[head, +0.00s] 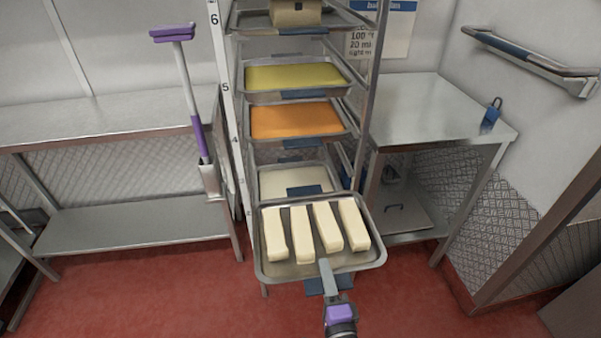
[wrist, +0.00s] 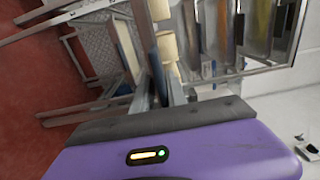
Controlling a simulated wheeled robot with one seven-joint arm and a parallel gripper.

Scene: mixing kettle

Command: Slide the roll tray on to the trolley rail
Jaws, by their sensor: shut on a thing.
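The roll tray (head: 372,255) is a metal tray with several long cream rolls (head: 327,226) lying side by side. It is out in front of the trolley (head: 226,100), low down, with its far edge close to the trolley's front; whether it touches a rail is hidden. My gripper (head: 326,268) is shut on the tray's near edge, by a blue tab (head: 315,287). In the wrist view, my gripper's fingers (wrist: 163,92) close at the blue strip (wrist: 157,70), with cream rolls (wrist: 166,44) just beyond.
Trays with yellow (head: 295,77), orange (head: 297,119) and pale (head: 296,181) contents sit in the trolley above and behind. A steel table (head: 435,110) stands right, a shelf bench (head: 110,118) left. A purple-handled tool (head: 190,90) leans beside the trolley. Red floor in front is clear.

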